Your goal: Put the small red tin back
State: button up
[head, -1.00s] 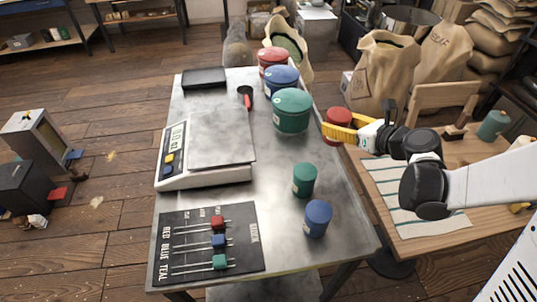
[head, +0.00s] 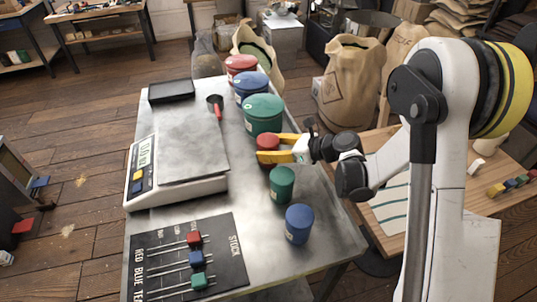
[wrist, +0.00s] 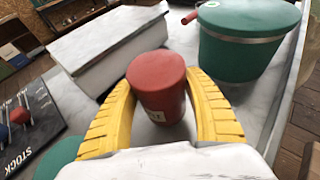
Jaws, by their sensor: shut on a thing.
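The small red tin (head: 267,142) is between the yellow fingers of my gripper (head: 279,147), which is shut on it. In the wrist view, the tin (wrist: 157,88) is roughly upright between both fingers, over the metal table; I cannot tell whether its base touches the top. It is between the large teal tin (head: 263,117) and the small teal tin (head: 282,185), nearly in line with the small blue tin (head: 299,224). The far part of the tin is clear; the fingers hide part of its side in the head view.
The white scale (head: 180,187) with its flat plate stands left of the tin. A large blue tin (head: 251,89) and large red tin (head: 240,65) stand farther back. A black stock board (head: 225,248) with sliding beads lies at the front left. A wooden table (head: 388,242) is at the right.

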jog(key=shift+f, duration=0.75)
jog(key=shift+f, duration=0.15)
jog(key=o, duration=1)
jog(key=shift+b, duration=0.3)
jog(key=shift+o, duration=0.2)
